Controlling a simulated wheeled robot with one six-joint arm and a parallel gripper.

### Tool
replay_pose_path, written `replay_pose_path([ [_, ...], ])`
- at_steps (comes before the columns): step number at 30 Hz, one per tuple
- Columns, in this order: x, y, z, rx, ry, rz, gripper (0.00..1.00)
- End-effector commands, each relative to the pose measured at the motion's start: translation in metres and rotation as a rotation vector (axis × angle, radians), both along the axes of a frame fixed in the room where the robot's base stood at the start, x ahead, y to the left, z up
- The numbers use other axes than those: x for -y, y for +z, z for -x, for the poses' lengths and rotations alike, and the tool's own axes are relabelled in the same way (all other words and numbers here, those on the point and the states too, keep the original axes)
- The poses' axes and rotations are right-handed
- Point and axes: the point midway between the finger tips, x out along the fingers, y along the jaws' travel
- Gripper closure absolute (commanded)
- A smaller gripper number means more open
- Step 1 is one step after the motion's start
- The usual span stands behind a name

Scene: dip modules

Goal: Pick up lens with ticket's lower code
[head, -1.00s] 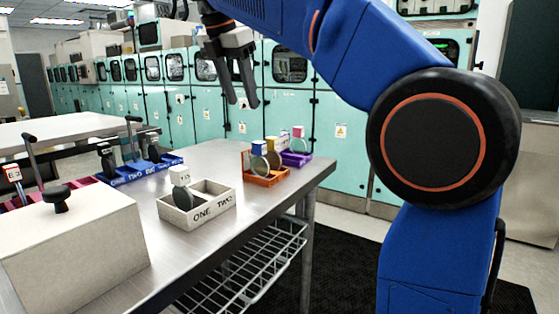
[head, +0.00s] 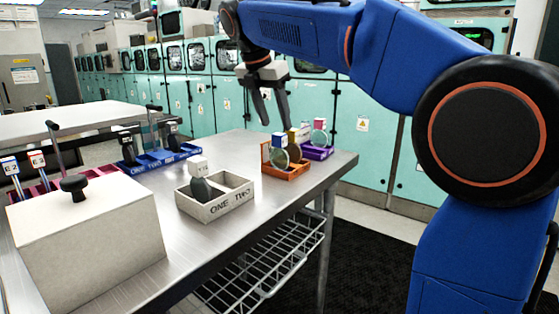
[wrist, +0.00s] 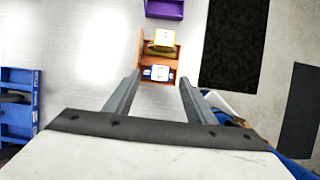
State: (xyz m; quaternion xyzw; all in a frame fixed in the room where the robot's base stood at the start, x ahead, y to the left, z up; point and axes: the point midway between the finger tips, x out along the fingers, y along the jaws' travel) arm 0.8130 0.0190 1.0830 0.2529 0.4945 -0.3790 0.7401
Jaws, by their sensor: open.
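My gripper (head: 278,123) is open and empty, above the far end of the table. In the wrist view, its fingers (wrist: 160,78) point toward the orange tray (head: 286,173). That tray holds a lens with a blue-and-white cap (head: 279,141) and a lens with a yellow cap (head: 293,135). The blue-capped lens (wrist: 159,72) shows between the fingertips in the wrist view, with the yellow-capped one (wrist: 163,38) beyond. A pink-capped lens (head: 319,133) stands in the purple tray (head: 318,154). Cap codes are too small to read surely. I cannot make out a ticket.
A blue tray (head: 160,160) with dark pieces stands at the table's left edge. A beige box (head: 90,235) with a black knob is nearest.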

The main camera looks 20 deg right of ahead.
Motion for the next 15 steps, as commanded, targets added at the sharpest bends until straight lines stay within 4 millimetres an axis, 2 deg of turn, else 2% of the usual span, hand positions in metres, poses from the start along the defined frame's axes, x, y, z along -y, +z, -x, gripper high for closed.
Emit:
replay_pose_path([
  [7, 0.005, -0.013, -0.003, 0.0, 0.0, 0.0, 0.5],
  [15, 0.016, -0.046, -0.011, -0.002, -0.001, 0.0, 0.5],
])
